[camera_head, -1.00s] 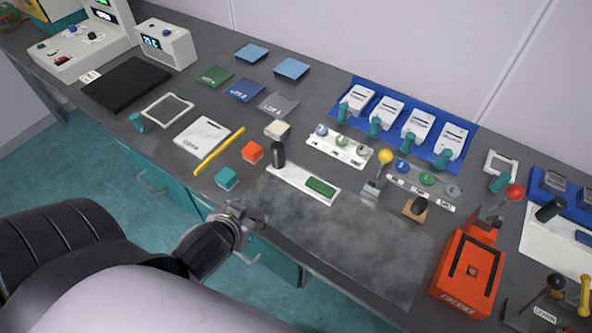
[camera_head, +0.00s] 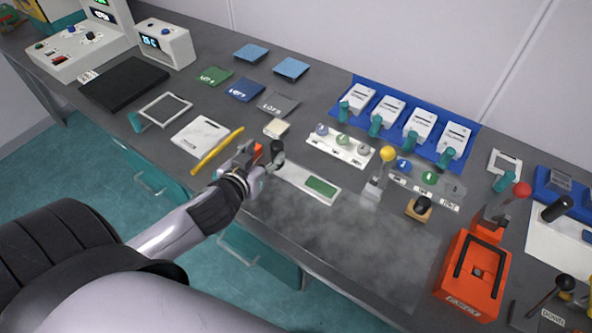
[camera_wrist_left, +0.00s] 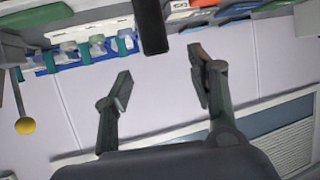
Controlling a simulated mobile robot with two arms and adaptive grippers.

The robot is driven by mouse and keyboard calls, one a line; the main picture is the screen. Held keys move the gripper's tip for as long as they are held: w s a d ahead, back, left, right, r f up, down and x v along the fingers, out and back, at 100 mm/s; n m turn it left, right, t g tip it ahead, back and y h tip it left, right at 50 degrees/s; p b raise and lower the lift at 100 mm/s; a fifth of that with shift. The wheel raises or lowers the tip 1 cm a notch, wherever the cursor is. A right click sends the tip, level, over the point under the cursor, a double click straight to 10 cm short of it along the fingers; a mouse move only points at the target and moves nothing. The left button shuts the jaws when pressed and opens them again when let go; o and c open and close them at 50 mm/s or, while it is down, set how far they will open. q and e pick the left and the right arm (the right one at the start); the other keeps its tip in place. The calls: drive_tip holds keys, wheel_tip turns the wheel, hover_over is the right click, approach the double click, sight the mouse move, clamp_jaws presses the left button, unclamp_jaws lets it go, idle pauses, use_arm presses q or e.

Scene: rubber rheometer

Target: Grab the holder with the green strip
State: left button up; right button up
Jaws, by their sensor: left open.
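The holder is a white plate (camera_head: 298,180) with a green strip (camera_head: 321,187) at its right end and an upright black handle (camera_head: 277,149) at its left end. It lies flat on the bench. My left gripper (camera_head: 264,160) is open at the handle end, beside the black handle. In the left wrist view the open fingers (camera_wrist_left: 160,70) have nothing between them. A dark cylinder, seemingly the handle (camera_wrist_left: 152,25), hangs just beyond the fingertips there. The gripper hides part of the plate's left end and the orange block (camera_head: 258,147). My right gripper is not in view.
A yellow stick (camera_head: 217,151) lies left of the gripper. A yellow-knobbed lever (camera_head: 387,154) and a white rack with round knobs (camera_head: 340,147) stand behind and right. An orange press (camera_head: 471,275) is far right. The grey bench in front of the plate is clear.

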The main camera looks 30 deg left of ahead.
sight(277, 143)
use_arm(q)
drive_tip(key=x, duration=0.2)
drive_tip(key=shift+w+f, duration=0.15)
drive_tip(key=shift+w, duration=0.2)
drive_tip(key=shift+w+f+p, duration=0.1)
drive_tip(key=shift+w+p, duration=0.3)
drive_tip(key=shift+w, duration=0.1)
drive_tip(key=p+x, duration=0.1)
drive_tip(key=x, duration=0.2)
drive_tip(key=shift+w, duration=0.1)
drive_tip(key=shift+w+f, duration=0.35)
drive_tip(key=shift+w, duration=0.05)
drive_tip(key=shift+c, duration=0.3)
drive_tip(key=c, duration=0.5)
clamp_jaws()
drive_tip(key=shift+r, duration=0.1)
